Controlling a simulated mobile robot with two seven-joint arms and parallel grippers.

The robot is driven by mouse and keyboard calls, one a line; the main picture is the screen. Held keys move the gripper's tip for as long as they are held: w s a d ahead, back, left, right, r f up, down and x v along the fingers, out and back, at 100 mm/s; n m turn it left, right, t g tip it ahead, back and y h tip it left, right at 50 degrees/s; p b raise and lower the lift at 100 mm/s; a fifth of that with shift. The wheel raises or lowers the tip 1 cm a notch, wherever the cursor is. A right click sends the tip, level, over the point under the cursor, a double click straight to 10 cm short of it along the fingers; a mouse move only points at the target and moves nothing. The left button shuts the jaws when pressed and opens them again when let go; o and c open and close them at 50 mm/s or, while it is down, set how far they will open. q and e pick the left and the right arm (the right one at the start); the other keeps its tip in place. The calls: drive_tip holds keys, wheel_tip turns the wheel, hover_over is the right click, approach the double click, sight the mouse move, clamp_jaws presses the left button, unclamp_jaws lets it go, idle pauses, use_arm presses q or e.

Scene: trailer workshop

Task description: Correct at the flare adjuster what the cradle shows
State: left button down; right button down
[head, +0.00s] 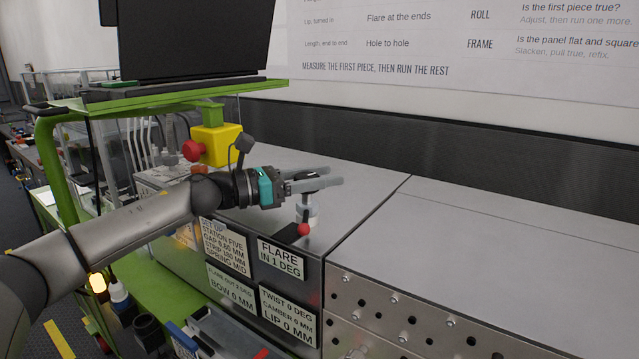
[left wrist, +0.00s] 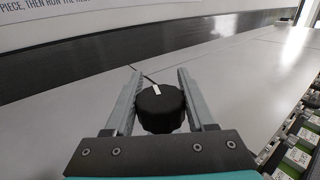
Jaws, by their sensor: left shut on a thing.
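The flare adjuster appears as a black ribbed knob (left wrist: 160,112) with a white pointer mark on its top, in the left wrist view. Its pointer faces away from my wrist, near a thin dark line on the grey top. My left gripper (left wrist: 158,84) is shut on the knob, one finger on each side. A label (head: 281,260) below reads "FLARE IN 1 DEG". I cannot identify the cradle. My right gripper is out of view.
A yellow box with a red button (head: 216,146) hangs behind my left forearm, under a green shelf (head: 180,97) with a dark screen. Other setting labels (head: 287,316) cover the cabinet front. The grey top to the right is clear.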

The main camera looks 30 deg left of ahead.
use_arm(q)
drive_tip(key=shift+s+d+r+m+g+h+b, duration=0.1)
drive_tip(key=shift+m+g+h+b, duration=0.25)
drive_tip(key=shift+m+g+h, duration=0.2)
drive_tip(key=shift+s+d+m+g+h+b, duration=0.1)
drive_tip(key=shift+m+g+h+b, duration=0.3)
drive_tip(key=shift+g+h, duration=0.2)
drive_tip(key=shift+r, duration=0.1)
drive_tip(key=c, duration=0.6)
unclamp_jaws()
drive_tip(key=o, duration=0.4)
drive_tip(key=shift+c, duration=0.2)
